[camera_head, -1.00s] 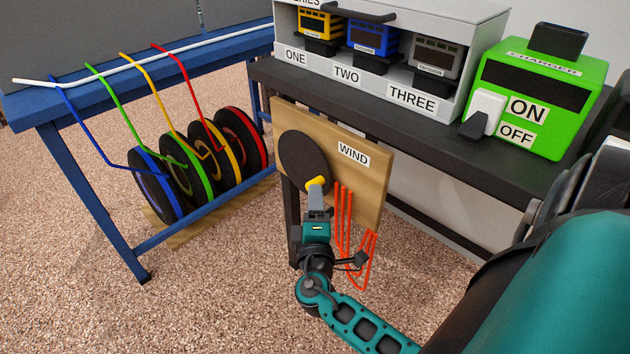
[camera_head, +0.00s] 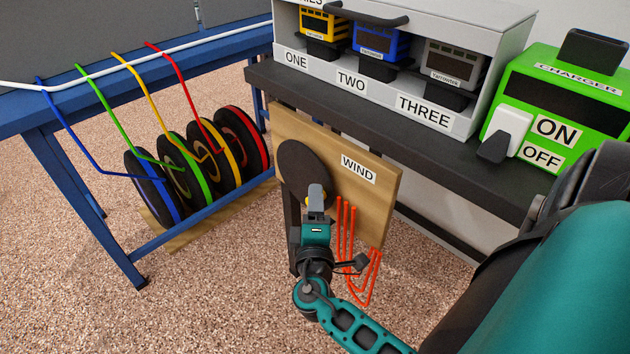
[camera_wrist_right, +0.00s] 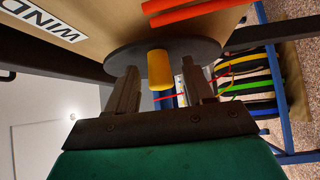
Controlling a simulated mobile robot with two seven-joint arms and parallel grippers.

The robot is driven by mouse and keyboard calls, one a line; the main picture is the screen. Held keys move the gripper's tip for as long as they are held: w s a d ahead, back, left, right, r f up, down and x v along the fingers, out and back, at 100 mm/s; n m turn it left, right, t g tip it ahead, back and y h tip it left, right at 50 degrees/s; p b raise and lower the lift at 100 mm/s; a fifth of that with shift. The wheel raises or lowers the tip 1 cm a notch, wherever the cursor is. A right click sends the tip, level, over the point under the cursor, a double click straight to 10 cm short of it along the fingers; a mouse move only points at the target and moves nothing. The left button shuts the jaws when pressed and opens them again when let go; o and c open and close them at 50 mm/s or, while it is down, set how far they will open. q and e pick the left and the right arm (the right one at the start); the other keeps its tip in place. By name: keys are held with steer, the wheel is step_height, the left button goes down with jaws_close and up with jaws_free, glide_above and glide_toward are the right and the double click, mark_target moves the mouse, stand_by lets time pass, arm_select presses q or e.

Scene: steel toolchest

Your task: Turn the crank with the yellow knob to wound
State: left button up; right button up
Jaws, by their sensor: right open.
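The crank is a dark round disc (camera_head: 303,170) on a wooden board (camera_head: 372,208) labelled WIND. Its yellow knob (camera_head: 315,190) sits low on the disc and is mostly hidden by my right gripper (camera_head: 316,198) in the head view. In the right wrist view the yellow knob (camera_wrist_right: 159,70) stands between the two fingers of my right gripper (camera_wrist_right: 158,88), with a gap on each side. The disc (camera_wrist_right: 130,55) lies just beyond the fingertips. My right gripper is open around the knob. My left gripper is not in view.
An orange hose (camera_head: 345,235) hangs in loops at the board, close beside my right wrist. Several coloured reels (camera_head: 228,150) stand under a blue table (camera_head: 60,165) at left. A green charger (camera_head: 560,110) and a grey battery rack (camera_head: 440,110) stand on the dark bench behind.

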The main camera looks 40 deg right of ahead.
steer(key=shift+c, duration=0.5)
jaws_close()
